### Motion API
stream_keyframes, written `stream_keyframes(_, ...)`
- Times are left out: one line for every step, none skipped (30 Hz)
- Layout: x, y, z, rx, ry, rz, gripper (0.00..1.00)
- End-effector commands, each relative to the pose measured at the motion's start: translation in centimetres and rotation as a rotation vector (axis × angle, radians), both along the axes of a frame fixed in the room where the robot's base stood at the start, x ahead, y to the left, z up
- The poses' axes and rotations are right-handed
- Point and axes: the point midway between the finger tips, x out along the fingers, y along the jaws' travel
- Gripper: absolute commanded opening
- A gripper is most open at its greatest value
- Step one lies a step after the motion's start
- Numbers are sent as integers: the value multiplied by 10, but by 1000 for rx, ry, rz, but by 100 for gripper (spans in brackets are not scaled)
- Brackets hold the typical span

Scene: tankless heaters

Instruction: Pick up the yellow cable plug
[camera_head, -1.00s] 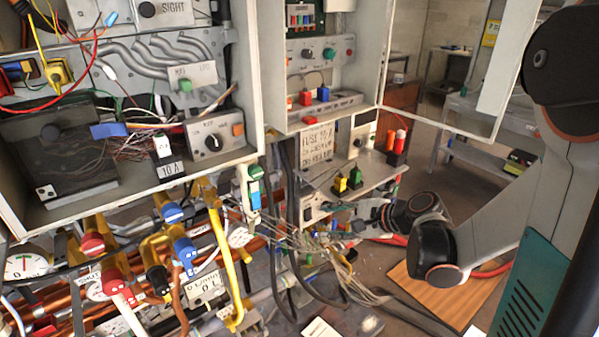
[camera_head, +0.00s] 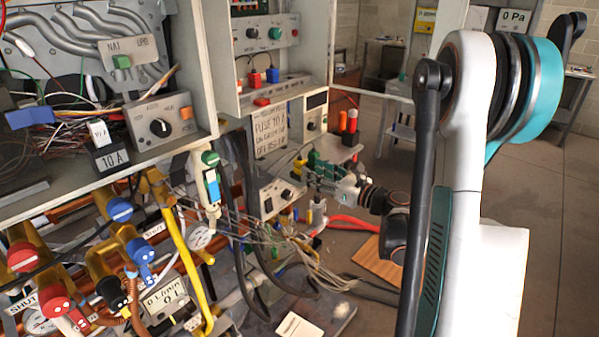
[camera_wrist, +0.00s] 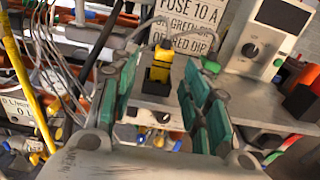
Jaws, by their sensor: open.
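The yellow cable plug (camera_wrist: 159,72) stands upright on a dark base on the grey shelf, with a grey cable at its top, in the wrist view. It is between the teal fingers of my gripper (camera_wrist: 162,80), with a gap on each side; I cannot tell how far ahead of the fingertips it is. In the head view my gripper (camera_head: 322,176) reaches in from the right at the shelf, and the yellow plug (camera_head: 299,165) shows small beside its fingertips. My gripper is open and empty.
A green plug (camera_head: 312,159) is close by my gripper. Red and black cylinders (camera_head: 349,127) stand at the shelf's right. A control box (camera_head: 281,193) and loose cables (camera_head: 290,245) lie below and left. A label panel (camera_head: 269,127) rises behind.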

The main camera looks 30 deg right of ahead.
Motion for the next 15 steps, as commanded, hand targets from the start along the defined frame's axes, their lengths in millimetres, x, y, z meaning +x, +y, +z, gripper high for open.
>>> stream_keyframes(5,2,-1,0,0,2,43)
stream_keyframes(7,3,0,0,0,2,43)
stream_keyframes(8,3,0,-1,0,1,43)
stream_keyframes(9,4,0,-1,0,1,43)
stream_keyframes(11,4,0,-1,0,1,43)
stream_keyframes(14,5,0,-1,0,1,43)
stream_keyframes(16,6,0,-1,0,1,43)
stream_keyframes(20,7,-1,-1,0,2,43)
stream_keyframes(25,8,-1,-1,0,3,43)
stream_keyframes(30,9,-1,-1,0,3,43)
stream_keyframes(35,10,-1,-1,0,3,43)
stream_keyframes(41,12,-1,-1,1,3,43)
stream_keyframes(45,13,-1,-1,1,3,43)
stream_keyframes(48,14,0,-1,1,3,43)
stream_keyframes(52,15,0,-1,1,2,43)
